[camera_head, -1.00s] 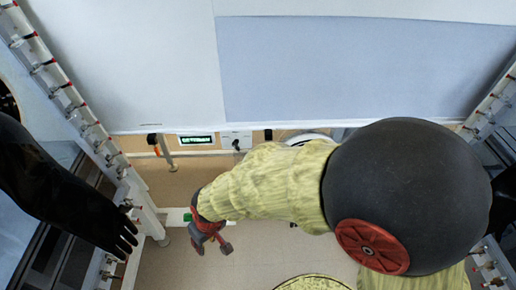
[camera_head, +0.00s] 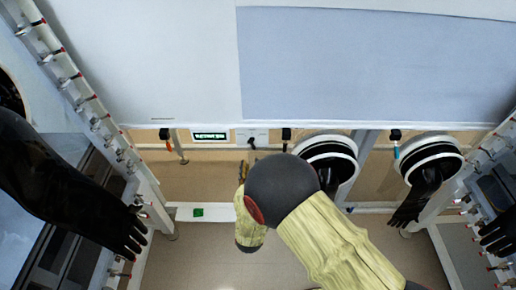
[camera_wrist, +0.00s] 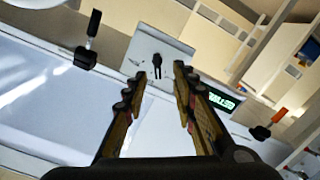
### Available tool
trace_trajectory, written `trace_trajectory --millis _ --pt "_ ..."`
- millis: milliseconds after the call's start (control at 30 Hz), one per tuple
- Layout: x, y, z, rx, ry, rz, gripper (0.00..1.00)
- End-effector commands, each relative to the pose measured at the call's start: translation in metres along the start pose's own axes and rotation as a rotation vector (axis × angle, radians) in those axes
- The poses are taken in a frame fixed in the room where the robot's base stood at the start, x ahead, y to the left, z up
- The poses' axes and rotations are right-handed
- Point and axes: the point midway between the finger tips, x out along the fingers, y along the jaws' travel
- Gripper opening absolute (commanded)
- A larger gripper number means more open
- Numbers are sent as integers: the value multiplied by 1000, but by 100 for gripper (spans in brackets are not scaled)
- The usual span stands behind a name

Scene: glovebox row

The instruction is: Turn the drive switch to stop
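The drive switch appears to be the black knob (camera_head: 251,142) on a white plate (camera_head: 243,132) on the front panel. In the wrist view, the knob (camera_wrist: 157,63) sits near the middle of its tilted plate (camera_wrist: 172,44), just beyond the fingertips. Its label is too small to read. My gripper (camera_wrist: 158,80) is open, with one finger on each side of the line to the knob and nothing between them. It looks apart from the knob. In the head view, my arm hides most of the gripper; part of the fingers shows just below the plate.
A lit green display (camera_head: 211,136) is left of the plate. An orange-tipped lever (camera_head: 167,140) is farther left, and a black handle (camera_head: 287,136) is close on the right. Glove ports (camera_head: 328,160) (camera_head: 432,160) and a hanging black glove (camera_head: 414,200) stand to the right.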

Motion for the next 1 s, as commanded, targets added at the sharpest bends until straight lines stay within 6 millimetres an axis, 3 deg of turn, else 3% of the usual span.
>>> trace_trajectory --millis 167,600,1000 --pt "7 5 -7 -29 29 19 27" --pt "68 5 -7 -28 26 18 27" --pt "78 6 -10 -29 27 15 27"
